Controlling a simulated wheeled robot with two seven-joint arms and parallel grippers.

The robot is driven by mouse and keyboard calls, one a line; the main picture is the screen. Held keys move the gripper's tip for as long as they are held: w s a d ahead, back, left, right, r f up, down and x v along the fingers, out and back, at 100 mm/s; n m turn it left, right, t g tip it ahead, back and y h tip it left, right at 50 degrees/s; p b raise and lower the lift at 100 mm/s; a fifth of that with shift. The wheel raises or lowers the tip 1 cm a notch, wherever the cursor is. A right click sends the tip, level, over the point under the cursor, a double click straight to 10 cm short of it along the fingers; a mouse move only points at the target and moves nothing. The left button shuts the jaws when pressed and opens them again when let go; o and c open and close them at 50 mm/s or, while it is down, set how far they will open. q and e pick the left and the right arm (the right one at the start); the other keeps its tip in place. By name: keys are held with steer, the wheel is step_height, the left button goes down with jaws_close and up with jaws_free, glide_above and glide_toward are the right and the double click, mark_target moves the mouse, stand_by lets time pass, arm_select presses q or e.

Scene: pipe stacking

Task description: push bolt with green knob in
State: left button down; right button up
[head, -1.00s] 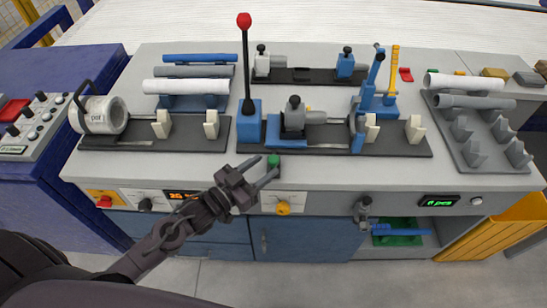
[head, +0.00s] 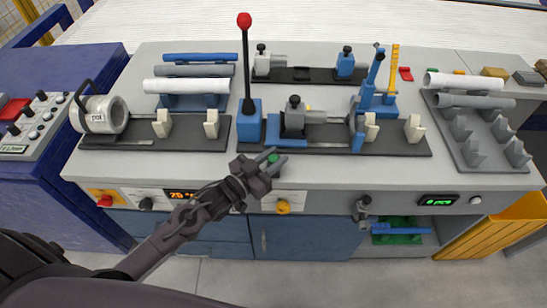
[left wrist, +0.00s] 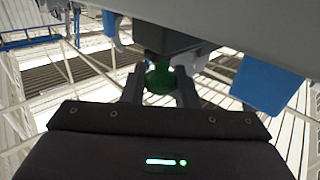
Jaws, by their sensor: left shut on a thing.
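The green knob (head: 272,159) of the bolt is at the front edge of the bench, below the middle fixture. My left gripper (head: 272,161) is at the knob, with its two fingers on either side of it. In the left wrist view the green knob (left wrist: 160,78) sits between the two fingertips (left wrist: 160,88), and the gripper is shut on it. A dark block (left wrist: 165,40) lies behind the knob. The bolt's shaft is hidden. My right gripper is not in view.
A lever with a red ball (head: 244,20) stands on a blue base behind the knob. A yellow knob (head: 283,207) is on the front panel just below. Pipes rest on a rack (head: 190,103) at the left and on a grey tray (head: 470,150) at the right.

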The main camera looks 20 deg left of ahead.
arm_select(q)
steer(key=shift+w+a+b, duration=0.15)
steer(key=shift+w+a, duration=0.1)
steer(key=shift+w, duration=0.45)
steer(key=shift+w+a+b, duration=0.15)
steer(key=shift+w+a, duration=0.1)
steer(key=shift+w, duration=0.45)
steer(key=shift+r, duration=0.1)
steer(key=c, duration=1.5)
jaws_free()
steer(key=o, duration=0.3)
steer(key=shift+w, duration=0.1)
steer(key=shift+b+v, duration=0.4)
steer(key=shift+v, duration=3.5)
